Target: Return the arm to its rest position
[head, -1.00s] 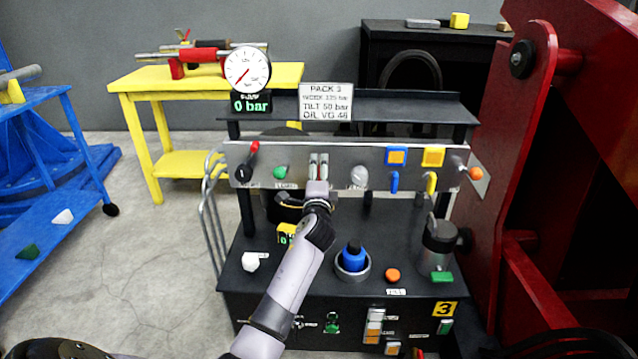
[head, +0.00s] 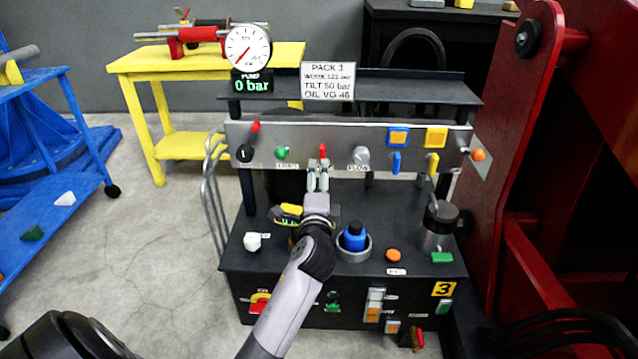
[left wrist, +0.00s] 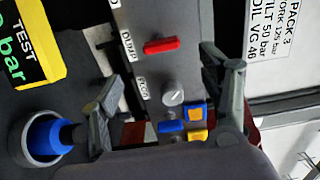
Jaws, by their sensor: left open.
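My left arm reaches up from the bottom of the head view. Its gripper (head: 318,180) is open and empty, in front of the control panel (head: 240,135) and just below a red-tipped lever (head: 323,152). In the left wrist view the two fingers (left wrist: 165,105) stand wide apart. A red lever handle (left wrist: 160,46) and a grey knob (left wrist: 173,97) show beyond them, with nothing between the fingertips. My right gripper is not in view.
A blue bottle in a grey cup (head: 353,240), an orange button (head: 393,256) and a dark canister (head: 440,225) stand on the black bench (head: 300,262). A red frame (head: 510,170) rises at right. Open floor (head: 140,250) lies at left.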

